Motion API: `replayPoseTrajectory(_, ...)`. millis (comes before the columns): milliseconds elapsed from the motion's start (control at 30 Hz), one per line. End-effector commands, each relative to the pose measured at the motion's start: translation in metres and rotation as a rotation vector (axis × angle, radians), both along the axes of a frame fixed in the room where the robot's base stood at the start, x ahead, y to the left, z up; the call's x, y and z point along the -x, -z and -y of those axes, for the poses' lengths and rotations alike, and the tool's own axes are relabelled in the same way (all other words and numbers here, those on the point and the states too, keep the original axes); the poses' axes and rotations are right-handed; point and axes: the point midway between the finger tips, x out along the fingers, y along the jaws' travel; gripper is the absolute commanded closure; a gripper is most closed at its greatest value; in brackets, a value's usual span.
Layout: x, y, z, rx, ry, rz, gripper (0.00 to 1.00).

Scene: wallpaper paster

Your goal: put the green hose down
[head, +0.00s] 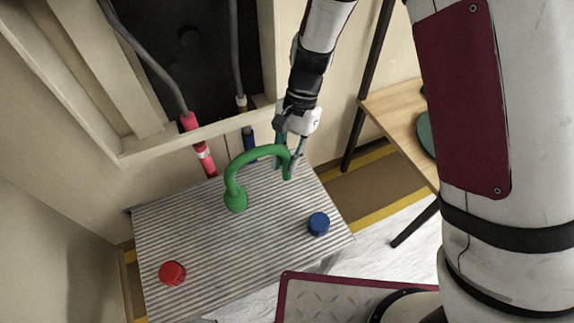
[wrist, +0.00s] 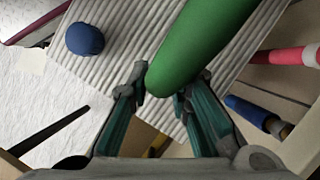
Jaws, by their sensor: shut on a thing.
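The green hose (head: 259,154) is a thick curved arch over the ribbed surface (head: 196,257). My gripper (head: 288,164) is at its right end, near the far right edge of that surface. In the wrist view my gripper (wrist: 165,92) has its two teal fingers on either side of the green hose (wrist: 197,45), shut on it. The hose's other end has a round flared tip, low over or on the ribbed surface. I cannot tell whether it touches.
A red cap (head: 172,273) and a blue cap (head: 318,223) stand on the ribbed surface. Red (head: 199,146) and blue (head: 249,145) pipe ends hang by the wall opening behind. A wooden table (head: 402,117) is at right. The ribbed surface's front middle is clear.

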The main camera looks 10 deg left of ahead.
Motion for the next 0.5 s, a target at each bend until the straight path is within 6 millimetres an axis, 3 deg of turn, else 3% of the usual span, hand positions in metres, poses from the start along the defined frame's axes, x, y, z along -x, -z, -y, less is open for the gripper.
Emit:
replayPoseTrajectory(133,0.001,0.023,0.0,0.001,0.001,-0.001,1.0)
replayPoseTrajectory(500,0.001,0.026,0.0,0.0,0.0,-0.001,1.0)
